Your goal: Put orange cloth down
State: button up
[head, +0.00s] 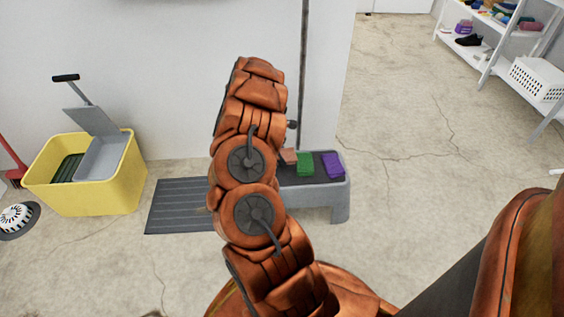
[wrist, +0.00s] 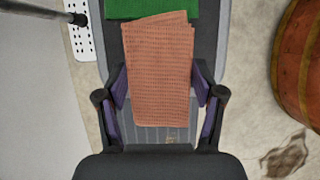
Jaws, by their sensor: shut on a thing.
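The orange cloth (wrist: 160,70) is a folded, waffle-textured piece. In the wrist view it lies between the two purple-padded fingers of my gripper (wrist: 160,88), which is shut on it. The cloth is over the grey bench (wrist: 205,40); I cannot tell whether it rests on the top or hangs just above it. In the head view, part of the orange cloth (head: 289,156) shows beside my arm, at the bench's left part. My arm hides the gripper there.
A green cloth (head: 305,164) and a purple cloth (head: 333,165) lie on the bench right of the orange one. A dark grey mat (head: 178,206) lies left, near a yellow mop bucket (head: 100,190). A thin pole (head: 304,75) stands behind the bench.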

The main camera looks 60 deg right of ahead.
jog(key=shift+s+d+f, duration=0.1)
jog(key=shift+s+d, duration=0.1)
jog(key=shift+d, duration=0.25)
notch_tip(320, 180, down, 3)
jog(key=shift+f+b, duration=0.2)
jog(key=shift+b, duration=1)
jog(key=shift+f+p, duration=0.2)
jog(key=shift+p, duration=0.15)
jog(key=o, duration=1.1)
